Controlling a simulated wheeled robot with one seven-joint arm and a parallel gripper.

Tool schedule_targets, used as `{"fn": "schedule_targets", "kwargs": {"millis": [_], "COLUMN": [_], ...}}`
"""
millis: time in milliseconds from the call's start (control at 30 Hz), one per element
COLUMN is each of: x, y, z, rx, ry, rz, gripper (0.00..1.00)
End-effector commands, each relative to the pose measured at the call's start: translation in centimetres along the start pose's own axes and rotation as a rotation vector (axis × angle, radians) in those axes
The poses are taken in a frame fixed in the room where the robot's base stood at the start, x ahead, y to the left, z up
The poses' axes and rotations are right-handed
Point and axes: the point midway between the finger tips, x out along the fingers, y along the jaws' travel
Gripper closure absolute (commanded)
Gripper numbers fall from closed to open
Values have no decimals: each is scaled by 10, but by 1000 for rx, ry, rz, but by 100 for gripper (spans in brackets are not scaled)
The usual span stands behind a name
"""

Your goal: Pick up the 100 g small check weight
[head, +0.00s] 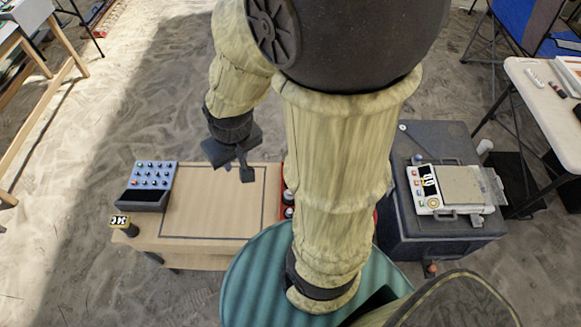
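My gripper (238,167) hangs above the back right part of a wooden table, its dark fingers apart and nothing visible between them. I cannot surely pick out the 100 g small check weight. Dark pieces with pale tops (288,212) stand in a red holder (284,178) at the table's right side, partly hidden behind my arm. A small pale round piece (403,127) and a small bluish piece (418,159) are on the dark case (400,170) at the right. They are too small to identify.
The wooden table (213,205) has a bare outlined area. A blue-grey panel or box with several small knobs (153,175) and a small dark block with a yellow-white label (122,222) are at its left. A scale (460,186) sits on the dark case. A white table (545,95) stands right.

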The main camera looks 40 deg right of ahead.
Motion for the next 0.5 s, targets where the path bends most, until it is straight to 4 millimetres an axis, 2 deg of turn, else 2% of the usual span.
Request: {"fn": "schedule_targets", "kwargs": {"millis": [267,367,500], "x": [7,23,60], "y": [-3,-8,-20], "z": [-7,-22,-62], "rx": [22,83,231], "ry": [14,47,134], "rz": [-11,-33,-66], "gripper": [76,76,76]}}
